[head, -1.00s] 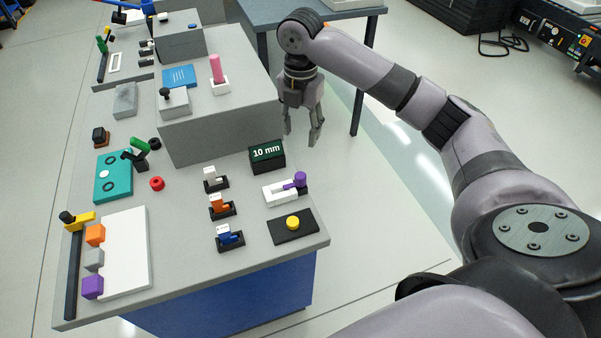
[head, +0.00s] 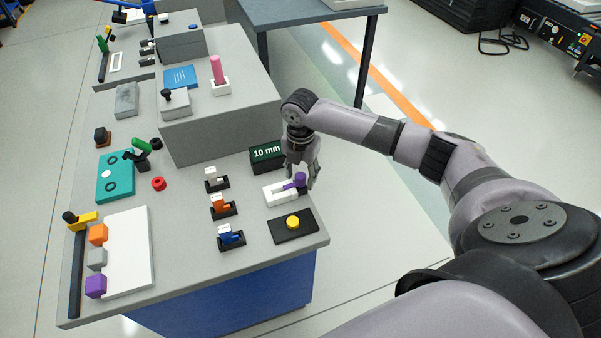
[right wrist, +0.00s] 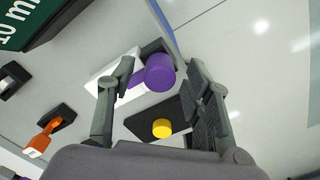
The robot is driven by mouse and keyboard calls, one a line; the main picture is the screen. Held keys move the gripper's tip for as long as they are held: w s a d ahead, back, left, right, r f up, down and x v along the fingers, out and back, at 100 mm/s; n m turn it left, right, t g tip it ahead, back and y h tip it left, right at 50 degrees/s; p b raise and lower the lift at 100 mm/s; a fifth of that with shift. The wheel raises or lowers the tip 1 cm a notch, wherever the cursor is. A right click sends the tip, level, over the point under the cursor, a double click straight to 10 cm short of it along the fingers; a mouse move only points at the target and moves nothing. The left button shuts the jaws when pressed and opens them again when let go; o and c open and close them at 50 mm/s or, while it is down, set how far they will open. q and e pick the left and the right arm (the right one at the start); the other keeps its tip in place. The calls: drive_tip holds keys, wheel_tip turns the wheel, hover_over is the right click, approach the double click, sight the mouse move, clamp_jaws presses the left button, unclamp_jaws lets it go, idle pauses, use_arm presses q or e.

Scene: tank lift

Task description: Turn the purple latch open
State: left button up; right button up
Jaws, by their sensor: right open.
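The purple latch (head: 299,179) is a purple knob and arm on a white block (head: 279,196), near the right edge of the grey bench. In the right wrist view the purple knob (right wrist: 160,72) lies between my open fingers, with the white block (right wrist: 106,80) to its left. My right gripper (head: 313,184) is open, pointing down at the latch from behind and right. The right wrist view shows both fingers (right wrist: 160,90) apart, with nothing held. I cannot tell how far above the knob the tips are. My left gripper does not show.
A black plate with a yellow button (head: 292,222) lies in front. White, orange and blue switches (head: 230,237) stand to the left. The bench's right edge is close by.

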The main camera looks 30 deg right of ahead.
drive_tip(key=shift+c, duration=0.5)
clamp_jaws()
